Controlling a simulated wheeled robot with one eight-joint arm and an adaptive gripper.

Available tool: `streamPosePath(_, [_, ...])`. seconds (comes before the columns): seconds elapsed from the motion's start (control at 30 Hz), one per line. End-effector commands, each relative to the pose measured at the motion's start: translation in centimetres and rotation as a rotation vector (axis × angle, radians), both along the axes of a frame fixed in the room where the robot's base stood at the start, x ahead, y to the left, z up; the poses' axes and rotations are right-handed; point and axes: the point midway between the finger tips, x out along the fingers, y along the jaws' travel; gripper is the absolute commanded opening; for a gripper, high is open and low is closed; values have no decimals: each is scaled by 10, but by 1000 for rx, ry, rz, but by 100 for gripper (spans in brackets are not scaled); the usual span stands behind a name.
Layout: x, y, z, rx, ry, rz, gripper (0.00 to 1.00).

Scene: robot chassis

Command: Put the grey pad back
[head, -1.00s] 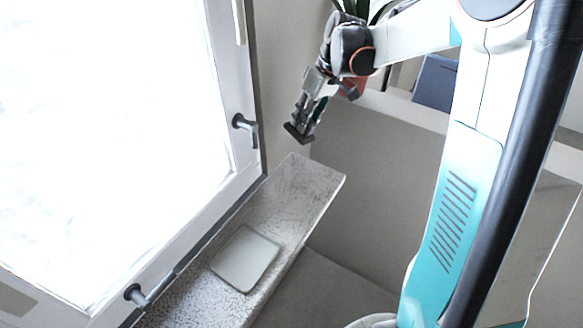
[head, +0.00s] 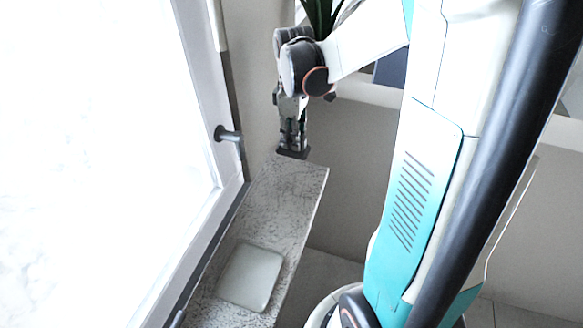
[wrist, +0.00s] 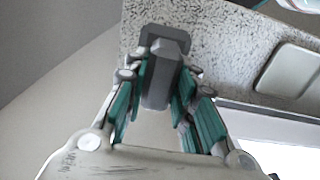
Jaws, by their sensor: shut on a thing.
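My gripper (head: 292,137) points down at the far end of the speckled window sill (head: 285,195). It is shut on the grey pad (head: 293,153), a dark flat piece with a block-shaped grip. In the wrist view the grip block of the grey pad (wrist: 160,80) sits between the fingers, and its wider flat part lies beyond the fingertips against the sill (wrist: 215,35) behind it. I cannot tell whether the pad touches the sill. A pale, rounded square plate (head: 250,277) lies flat on the nearer part of the sill, apart from the gripper. It shows partly in the wrist view (wrist: 287,70).
The bright window with its pale frame (head: 200,100) and a dark handle (head: 228,134) runs along the sill's left side. A plant (head: 320,15) stands behind my wrist. A grey wall (head: 355,185) is on the right. The sill between pad and plate is clear.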

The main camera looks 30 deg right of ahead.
Motion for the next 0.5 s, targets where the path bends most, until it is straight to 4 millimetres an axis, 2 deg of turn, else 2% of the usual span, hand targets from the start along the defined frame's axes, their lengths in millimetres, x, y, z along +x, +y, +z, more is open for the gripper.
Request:
streamPosePath(0.03, [1,0,-16,0,0,0,6])
streamPosePath(0.2, [0,0,-52,0,0,0,6])
streamPosePath(0.3, [0,0,-65,1,-1,0,6])
streamPosePath(0.5, [0,0,-75,1,0,-1,6])
